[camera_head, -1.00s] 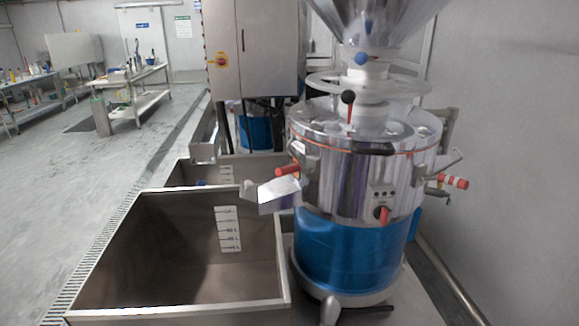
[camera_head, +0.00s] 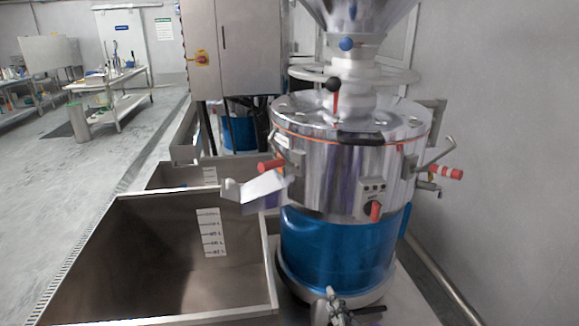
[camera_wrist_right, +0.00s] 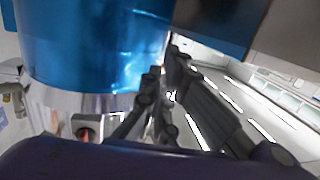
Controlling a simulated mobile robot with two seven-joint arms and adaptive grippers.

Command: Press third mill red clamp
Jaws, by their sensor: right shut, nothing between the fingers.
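A steel mill (camera_head: 325,180) with a blue lower body (camera_head: 345,250) stands close in front of me in the head view. A red clamp handle (camera_head: 271,165) sticks out at its left side by the chute (camera_head: 258,190). Another red-handled clamp (camera_head: 442,173) sticks out at its right side. A red knob (camera_head: 375,211) sits on its front panel and also shows in the right wrist view (camera_wrist_right: 88,129). My right gripper (camera_head: 333,300) is at the bottom of the head view, low before the mill's base. Its fingers (camera_wrist_right: 168,70) are shut and empty, apart from both clamps. My left gripper is out of view.
A large steel bin (camera_head: 170,255) stands left of the mill, with another bin (camera_head: 180,175) behind it. A grey cabinet (camera_head: 235,50) stands at the back. A wall (camera_head: 520,150) is on the right. The floor (camera_head: 70,190) at left is open.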

